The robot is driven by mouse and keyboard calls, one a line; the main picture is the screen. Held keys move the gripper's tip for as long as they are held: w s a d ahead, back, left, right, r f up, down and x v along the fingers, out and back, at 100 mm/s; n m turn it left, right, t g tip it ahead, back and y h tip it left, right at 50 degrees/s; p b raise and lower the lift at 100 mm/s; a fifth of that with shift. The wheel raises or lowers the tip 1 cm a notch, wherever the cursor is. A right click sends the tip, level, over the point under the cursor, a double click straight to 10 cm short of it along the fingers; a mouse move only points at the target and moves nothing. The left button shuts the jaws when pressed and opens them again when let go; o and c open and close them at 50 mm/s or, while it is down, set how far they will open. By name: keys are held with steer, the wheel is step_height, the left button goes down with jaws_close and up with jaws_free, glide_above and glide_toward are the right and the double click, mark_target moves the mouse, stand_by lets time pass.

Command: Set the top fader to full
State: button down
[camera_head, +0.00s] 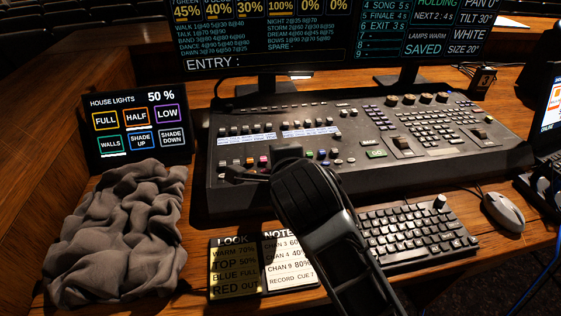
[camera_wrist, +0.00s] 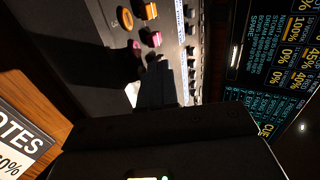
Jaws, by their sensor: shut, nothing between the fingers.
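Label strips (camera_head: 258,142) lie between the rows. I cannot read which fader is marked top. In the wrist view my fingers (camera_wrist: 156,72) are close to the pink cap (camera_wrist: 152,38) and orange cap (camera_wrist: 148,11). Contact cannot be told. My gripper and arm hide part of the desk front.
A grey cloth (camera_head: 120,235) lies left. A house lights panel (camera_head: 137,130) shows 50 %. Cue cards (camera_head: 235,268) lie in front, with a keyboard (camera_head: 418,235) and mouse (camera_head: 503,212) to the right. Monitors (camera_head: 280,35) stand behind; the visible top line includes 45%, 40%, 30%, 100% and 0%.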

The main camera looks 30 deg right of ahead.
steer(key=w, duration=0.2)
steer(key=w+d, duration=0.1)
steer(key=w, duration=0.1)
steer(key=w+d, duration=0.1)
steer(key=w, duration=0.1)
steer(key=shift+b, duration=0.35)
